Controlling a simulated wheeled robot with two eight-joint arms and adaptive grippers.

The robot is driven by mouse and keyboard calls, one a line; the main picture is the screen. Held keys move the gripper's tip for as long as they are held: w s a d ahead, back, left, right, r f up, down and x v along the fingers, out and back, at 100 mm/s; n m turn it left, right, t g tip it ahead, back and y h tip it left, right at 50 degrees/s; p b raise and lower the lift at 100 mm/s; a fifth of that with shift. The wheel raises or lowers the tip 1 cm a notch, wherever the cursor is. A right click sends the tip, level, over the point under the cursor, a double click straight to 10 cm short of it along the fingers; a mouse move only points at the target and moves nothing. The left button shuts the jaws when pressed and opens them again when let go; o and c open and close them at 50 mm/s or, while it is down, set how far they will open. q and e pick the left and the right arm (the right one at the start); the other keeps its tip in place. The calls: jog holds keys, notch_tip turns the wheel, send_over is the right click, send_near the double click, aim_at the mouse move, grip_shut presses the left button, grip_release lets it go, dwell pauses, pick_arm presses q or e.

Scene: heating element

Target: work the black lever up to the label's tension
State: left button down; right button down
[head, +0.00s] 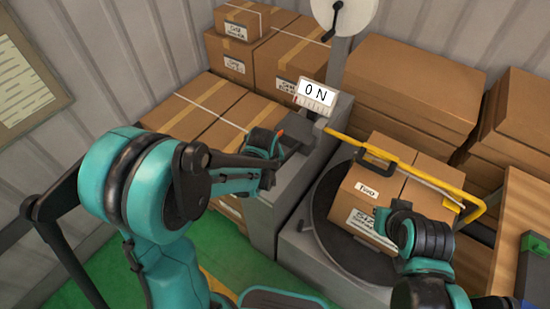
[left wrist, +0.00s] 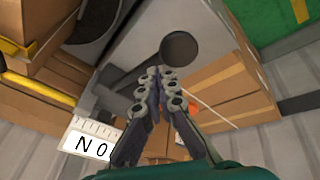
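The tension display (head: 315,95) reads 0 N and sits on the grey machine post; it also shows upside down in the left wrist view (left wrist: 90,147). The black lever (left wrist: 180,48) has a round dark end, just beyond my left fingertips in the left wrist view. My left gripper (left wrist: 160,76) has its fingertips close together, with nothing visible between them; I cannot tell if they touch the lever. In the head view my left gripper (head: 273,158) is beside the machine post. A strapped carton (head: 400,185) carries white labels (head: 367,190), too small to read surely. My right gripper (head: 405,230) is in front of it, fingers unclear.
The carton sits on a round dark turntable (head: 322,215). A yellow bar (head: 365,147) with a black fitting runs around its far side. Stacked cartons (head: 410,85) fill the back, with more cartons (head: 195,115) behind my left arm. Green floor (head: 95,285) shows at lower left.

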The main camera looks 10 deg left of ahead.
pick_arm(q)
jog(key=shift+s+a+f+b, duration=0.1)
jog(key=shift+s+f+b, duration=0.25)
jog(key=shift+f+b, duration=0.3)
dwell(0.6)
dwell(0.5)
jog(key=w+d+r+p, duration=0.1)
jog(key=w+r+p, duration=0.2)
jog(key=r+p, duration=0.2)
jog(key=shift+r, duration=1.05)
jog(key=shift+d, duration=0.1)
jog(key=r+p, duration=0.1)
jog(key=w+r+p, duration=0.1)
jog(key=r, duration=0.1)
jog(key=r+p, duration=0.1)
jog(key=shift+w+d+r, duration=0.25)
jog(key=shift+w+d, duration=0.1)
jog(key=shift+w, duration=0.05)
dwell(0.7)
